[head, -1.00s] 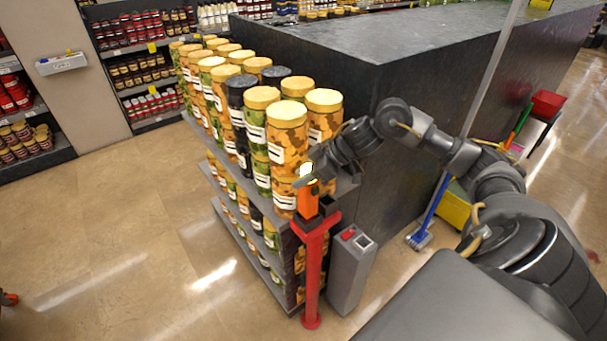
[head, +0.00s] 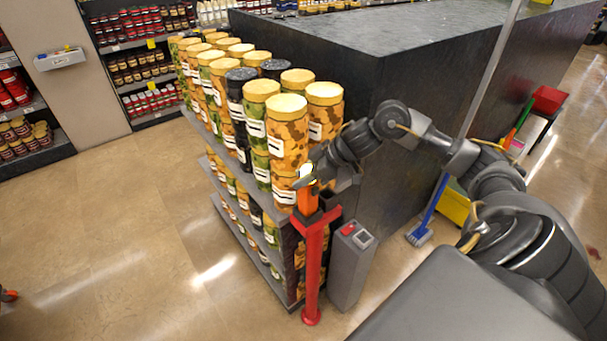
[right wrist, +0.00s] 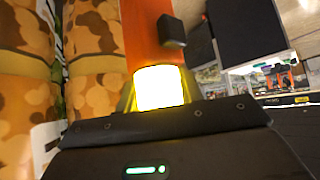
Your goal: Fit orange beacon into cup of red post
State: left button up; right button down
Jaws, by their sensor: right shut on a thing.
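The orange beacon (head: 307,199) is upright at the top of the red post (head: 312,272) in the head view. Its lower end overlaps the post's head, and I cannot tell whether it sits inside the cup, which is mostly hidden. My right gripper (head: 307,177) is shut on the beacon near its glowing lamp. In the right wrist view, the lamp (right wrist: 160,88) shines between the fingers (right wrist: 160,108), with the orange body (right wrist: 153,38) beyond and a small black block on its side. My left gripper is not in view.
A shelf (head: 262,203) packed with yellow-lidded jars (head: 288,125) stands close behind and left of the post. A grey box pedestal (head: 350,265) stands just right of it. A dark counter (head: 400,40) is behind.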

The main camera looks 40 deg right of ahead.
jog(key=shift+f+b, duration=0.4)
jog(key=shift+f, duration=0.5)
jog(key=c, duration=0.8)
grip_release()
jog(key=shift+r, duration=0.1)
jog(key=shift+c, duration=0.2)
jog(key=b+v, duration=0.4)
jog(key=v, duration=0.6)
jog(key=shift+s+d+r, duration=0.2)
jog(key=shift+d+r, duration=0.05)
jog(key=shift+r, duration=0.05)
